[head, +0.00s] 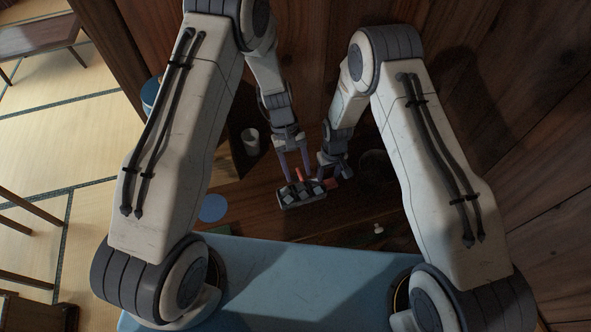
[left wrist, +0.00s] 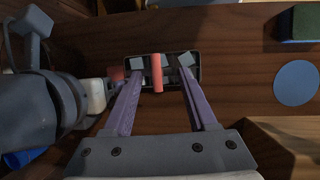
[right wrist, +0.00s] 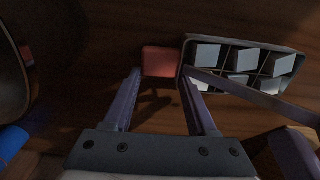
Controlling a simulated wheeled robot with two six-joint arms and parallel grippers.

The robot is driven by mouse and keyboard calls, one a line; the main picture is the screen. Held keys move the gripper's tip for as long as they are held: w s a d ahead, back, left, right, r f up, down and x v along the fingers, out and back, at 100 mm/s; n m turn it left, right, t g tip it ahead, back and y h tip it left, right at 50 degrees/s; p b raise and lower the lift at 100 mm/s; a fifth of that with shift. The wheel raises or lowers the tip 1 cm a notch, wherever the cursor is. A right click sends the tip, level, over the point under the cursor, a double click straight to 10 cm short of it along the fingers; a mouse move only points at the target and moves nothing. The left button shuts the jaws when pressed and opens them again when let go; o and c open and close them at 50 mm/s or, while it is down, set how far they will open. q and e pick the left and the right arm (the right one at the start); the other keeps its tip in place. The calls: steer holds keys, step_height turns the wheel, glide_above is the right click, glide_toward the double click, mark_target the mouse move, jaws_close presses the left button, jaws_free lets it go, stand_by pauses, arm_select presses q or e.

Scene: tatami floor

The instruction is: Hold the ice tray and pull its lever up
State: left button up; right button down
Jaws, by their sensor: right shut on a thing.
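The ice tray (head: 289,204) is a dark-rimmed tray with pale grey cubes, lying on the brown wooden surface; it also shows in the left wrist view (left wrist: 197,79) and the right wrist view (right wrist: 290,90). Its red lever (left wrist: 157,74) stands out over the tray's middle. A red end handle (right wrist: 160,62) sticks out from one end of the tray. My right gripper (right wrist: 160,75) is shut on this handle. My left gripper (left wrist: 162,75) is open above the tray, its fingers on either side of the lever with gaps between.
A white cup (head: 250,140) stands left of the tray. A blue disc (head: 212,208) lies in front of the cup, with a green-and-blue block (left wrist: 302,22) near it. A dark round vessel (head: 377,168) stands right of my right gripper. A small pale object (head: 378,229) lies front right.

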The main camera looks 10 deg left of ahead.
arm_select(q)
steer(key=shift+s, duration=0.1)
arm_select(e)
steer(key=shift+d, duration=0.1)
arm_select(q)
steer(key=v, duration=1.2)
arm_select(e)
steer(key=shift+c, duration=0.6)
jaws_free()
